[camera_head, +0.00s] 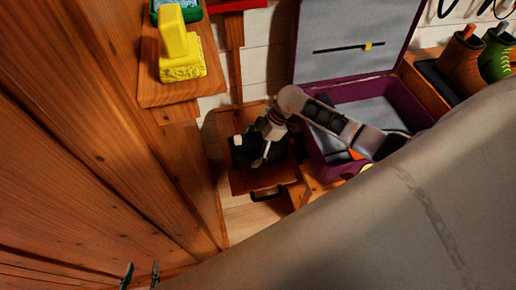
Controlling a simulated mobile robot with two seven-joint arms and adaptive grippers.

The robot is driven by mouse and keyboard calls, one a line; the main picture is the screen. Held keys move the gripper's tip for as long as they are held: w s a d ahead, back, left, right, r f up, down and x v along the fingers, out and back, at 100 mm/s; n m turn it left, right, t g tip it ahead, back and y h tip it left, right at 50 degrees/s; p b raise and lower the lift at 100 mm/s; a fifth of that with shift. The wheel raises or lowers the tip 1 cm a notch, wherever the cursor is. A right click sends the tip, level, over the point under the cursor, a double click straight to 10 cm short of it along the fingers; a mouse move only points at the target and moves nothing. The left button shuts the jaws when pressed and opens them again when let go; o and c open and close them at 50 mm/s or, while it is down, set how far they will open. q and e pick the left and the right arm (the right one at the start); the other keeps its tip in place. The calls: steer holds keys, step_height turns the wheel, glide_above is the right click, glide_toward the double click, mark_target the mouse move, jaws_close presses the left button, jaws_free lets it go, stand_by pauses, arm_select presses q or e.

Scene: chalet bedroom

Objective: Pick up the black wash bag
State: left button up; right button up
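A dark object that looks like the black wash bag (243,157) lies on a small wooden stand (248,184) in the middle of the head view. My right gripper (262,158) is over its right side, with the arm coming in from the right and bending down. The gripper partly covers the bag. Whether its fingers touch or hold the bag is too small to tell. My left gripper (141,276) shows only two dark fingertips at the bottom edge. They stand well apart with nothing visible between them.
An open purple suitcase (408,98) stands right of the stand. A wooden shelf (212,82) carries a yellow brush-like object (181,50). Boots (465,60) stand at upper right. A wooden wall (85,150) fills the left, and a large grey surface (390,225) fills the lower right.

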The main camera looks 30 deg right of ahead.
steer(key=c, duration=1.4)
steer(key=shift+r, duration=0.1)
